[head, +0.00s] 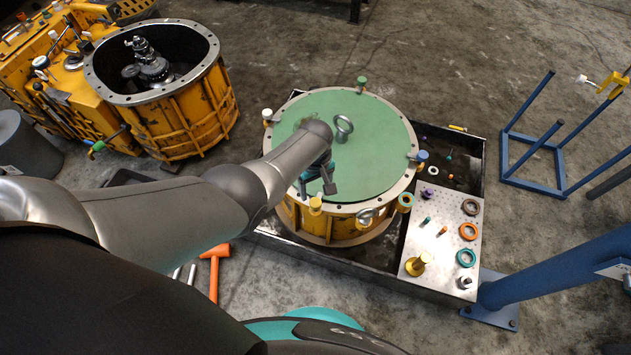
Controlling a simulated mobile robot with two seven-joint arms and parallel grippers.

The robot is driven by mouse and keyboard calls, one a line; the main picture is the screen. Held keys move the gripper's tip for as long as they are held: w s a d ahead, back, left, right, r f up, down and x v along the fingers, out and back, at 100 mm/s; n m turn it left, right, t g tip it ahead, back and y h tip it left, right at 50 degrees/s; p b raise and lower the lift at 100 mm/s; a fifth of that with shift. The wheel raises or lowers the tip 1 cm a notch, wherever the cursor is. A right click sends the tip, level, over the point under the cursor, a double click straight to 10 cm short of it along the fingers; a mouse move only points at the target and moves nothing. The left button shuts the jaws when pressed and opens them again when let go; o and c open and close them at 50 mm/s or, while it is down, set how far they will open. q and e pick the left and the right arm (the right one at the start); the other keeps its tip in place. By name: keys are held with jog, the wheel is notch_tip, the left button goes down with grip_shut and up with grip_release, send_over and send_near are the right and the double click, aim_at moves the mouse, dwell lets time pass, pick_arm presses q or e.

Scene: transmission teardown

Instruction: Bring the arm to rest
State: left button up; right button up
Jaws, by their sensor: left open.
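My left arm comes in from the left and reaches over the yellow round housing (320,222) with its green top (372,150). My left gripper (318,190) is over the left front part of the green top, with its fingers apart and nothing seen between them. The arm's wrist hides part of the gripper. I cannot tell whether the fingers touch the top. My right gripper is not in view.
The housing stands in a dark tray (467,150). A metal plate (415,245) with coloured rings and small parts lies at right. A blue stand (560,245) is at the right edge. An open yellow casing (185,115) is at upper left. An orange hammer (214,262) lies on the floor.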

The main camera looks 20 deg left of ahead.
pick_arm(q)
jog(key=shift+r, duration=0.35)
jog(key=shift+s, duration=0.1)
dwell(0.4)
jog(key=shift+s+d+f+m, duration=0.15)
jog(key=shift+s+m, duration=0.25)
jog(key=shift+s, duration=0.1)
jog(key=s+a+r+m+t, duration=0.2)
jog(key=s+r+m, duration=0.3)
jog(key=s+r, duration=0.45)
jog(key=s+a+r+m+t, duration=0.2)
jog(key=s+r+m, duration=0.3)
jog(key=s+r, duration=0.5)
notch_tip(320, 180, down, 22)
jog(key=a+g, duration=0.1)
jog(key=s+a+f, duration=0.2)
jog(key=s+f, duration=0.4)
jog(key=f, duration=0.1)
jog(key=s+a+f, duration=0.3)
jog(key=s+f, duration=0.3)
jog(key=f, duration=0.1)
jog(key=shift+s+a+g, duration=0.2)
jog(key=shift+a+g, duration=0.1)
jog(key=shift+g, duration=0.1)
